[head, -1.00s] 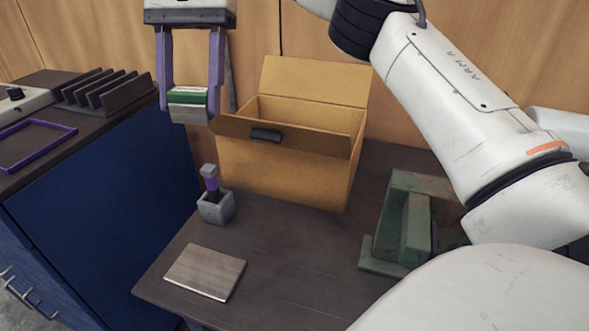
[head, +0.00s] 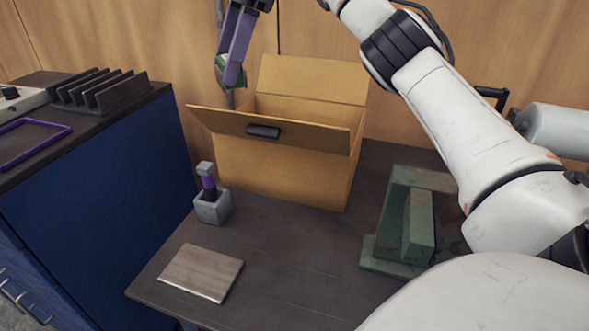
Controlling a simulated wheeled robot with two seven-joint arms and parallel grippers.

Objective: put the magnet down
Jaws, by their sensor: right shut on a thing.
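My right gripper (head: 232,76), with purple fingers, is at the top of the head view, left of the open box's raised lid. It is shut on a small green block, which I take to be the magnet (head: 221,64). The fingers hide most of it, and only some green shows around them. The magnet is held in the air, beside and above the box's left front flap. My left gripper is out of view.
An open cardboard box (head: 275,175) stands on the dark table (head: 300,250), a black handle on its front flap. A grey holder (head: 212,208) with a purple-handled tool, a flat wooden plate (head: 201,272) and a green stand (head: 405,225) are nearby. A blue cabinet (head: 95,190) stands left.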

